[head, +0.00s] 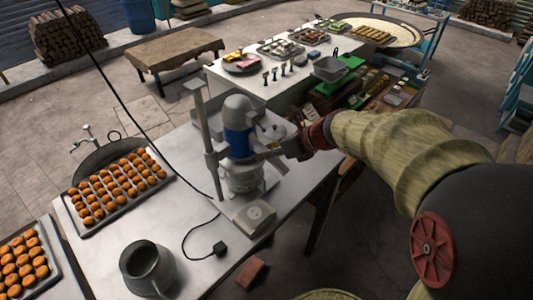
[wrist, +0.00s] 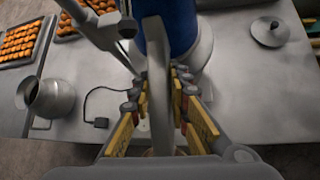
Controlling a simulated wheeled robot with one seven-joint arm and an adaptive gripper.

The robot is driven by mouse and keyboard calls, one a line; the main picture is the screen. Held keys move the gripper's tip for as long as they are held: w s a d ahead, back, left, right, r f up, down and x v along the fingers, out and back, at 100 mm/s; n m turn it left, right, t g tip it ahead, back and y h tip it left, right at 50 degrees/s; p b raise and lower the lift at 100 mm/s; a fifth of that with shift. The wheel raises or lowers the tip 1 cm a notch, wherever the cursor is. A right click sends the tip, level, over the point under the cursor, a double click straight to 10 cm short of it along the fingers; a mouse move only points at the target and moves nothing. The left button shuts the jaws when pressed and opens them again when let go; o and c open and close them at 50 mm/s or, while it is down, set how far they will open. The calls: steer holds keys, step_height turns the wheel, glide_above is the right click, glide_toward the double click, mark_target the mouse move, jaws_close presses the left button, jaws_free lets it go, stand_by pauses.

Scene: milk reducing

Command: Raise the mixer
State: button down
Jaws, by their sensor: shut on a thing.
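The mixer (head: 240,130) has a blue and grey motor body on an upright metal stand (head: 209,145), over a metal pot (head: 243,178). In the wrist view the blue motor body (wrist: 175,32) is at the top centre. My gripper (head: 303,145) is at the mixer's right side in the head view. In the wrist view my gripper (wrist: 164,110) has its yellow-backed fingers on both sides of a flat grey mixer handle (wrist: 158,85), shut on it. The handle hides part of the mixer behind it.
The mixer stands on a metal table (head: 190,240) with a jug (head: 147,268), a control box (head: 254,216) with a cable, and trays of orange sweets (head: 115,190). A second table (head: 285,85) behind holds trays and a scale. A lid (wrist: 269,32) lies right of the mixer.

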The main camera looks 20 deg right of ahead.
steer(key=shift+r, duration=0.1)
step_height(320, 180, up, 15)
steer(key=p, duration=1.2)
steer(key=shift+f, duration=0.2)
steer(key=c, duration=1.7)
jaws_free()
steer(key=shift+f, duration=0.1)
steer(key=shift+o, duration=0.2)
steer(key=shift+d, duration=0.1)
steer(key=v, duration=1.2)
